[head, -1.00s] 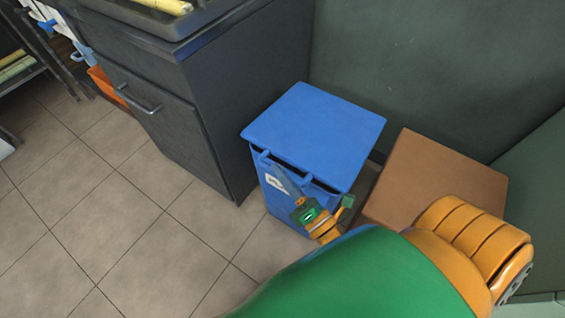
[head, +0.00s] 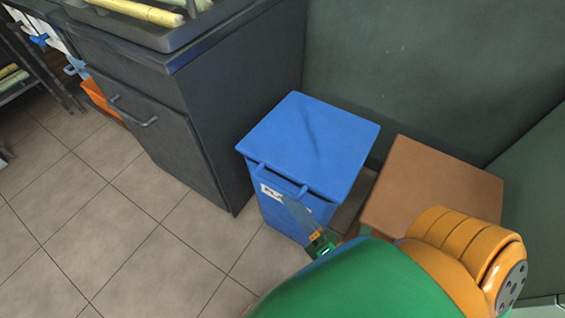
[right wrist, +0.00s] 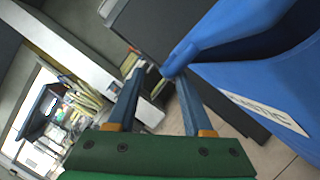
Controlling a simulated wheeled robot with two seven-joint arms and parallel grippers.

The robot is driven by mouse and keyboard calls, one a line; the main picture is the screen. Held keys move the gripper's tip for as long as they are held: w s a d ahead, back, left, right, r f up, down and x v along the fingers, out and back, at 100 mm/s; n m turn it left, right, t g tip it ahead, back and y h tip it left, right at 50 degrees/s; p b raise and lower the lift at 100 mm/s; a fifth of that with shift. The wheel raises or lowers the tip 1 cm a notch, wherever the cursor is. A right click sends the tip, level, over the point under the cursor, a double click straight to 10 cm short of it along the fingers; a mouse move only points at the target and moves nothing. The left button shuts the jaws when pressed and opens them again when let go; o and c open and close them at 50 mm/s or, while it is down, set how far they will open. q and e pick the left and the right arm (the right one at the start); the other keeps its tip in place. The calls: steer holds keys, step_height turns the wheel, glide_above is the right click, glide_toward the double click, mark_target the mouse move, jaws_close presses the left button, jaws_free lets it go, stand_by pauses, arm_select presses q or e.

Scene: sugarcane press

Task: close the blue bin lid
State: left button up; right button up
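The blue bin (head: 268,214) stands on the floor between the dark cabinet and a brown box. Its blue lid (head: 312,138) lies over the top and looks almost level in the head view. The right wrist view shows the lid edge (right wrist: 222,32) above the bin wall (right wrist: 272,82), with a dark strip between them. My right gripper (head: 290,203) is in front of the bin's front face, below the lid's front edge. My left gripper is out of view.
The dark cabinet (head: 165,130) stands close to the left of the bin. The brown box (head: 430,185) stands to its right, and a dark green wall (head: 420,70) is behind. Tiled floor (head: 110,240) is clear at the left front.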

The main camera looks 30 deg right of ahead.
steer(key=b+v, duration=0.3)
steer(key=v, duration=0.6)
steer(key=shift+d+f, duration=0.3)
steer(key=shift+f, duration=0.15)
stand_by(0.4)
